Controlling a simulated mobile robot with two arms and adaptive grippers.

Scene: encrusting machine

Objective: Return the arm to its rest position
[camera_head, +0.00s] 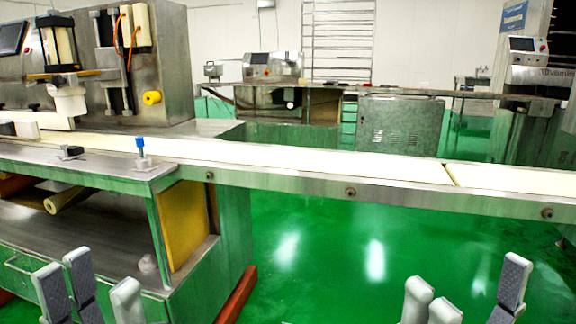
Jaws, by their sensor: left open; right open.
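My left gripper (97,283) shows at the bottom left of the head view. Its grey fingers point up and stand apart, with nothing between them. My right gripper (468,285) shows at the bottom right, also with its grey fingers spread and empty. Both grippers are in front of the encrusting machine's conveyor and appear lower than its belt (300,159) in the picture. Neither visibly touches anything. The arms behind the fingers are out of view.
The steel encrusting machine (168,60) stands at the left, with a blue-topped knob (140,143) by the belt. A lower steel shelf (85,235) lies behind my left gripper. Green floor (340,255) is clear between the grippers. More machines (270,68) stand behind.

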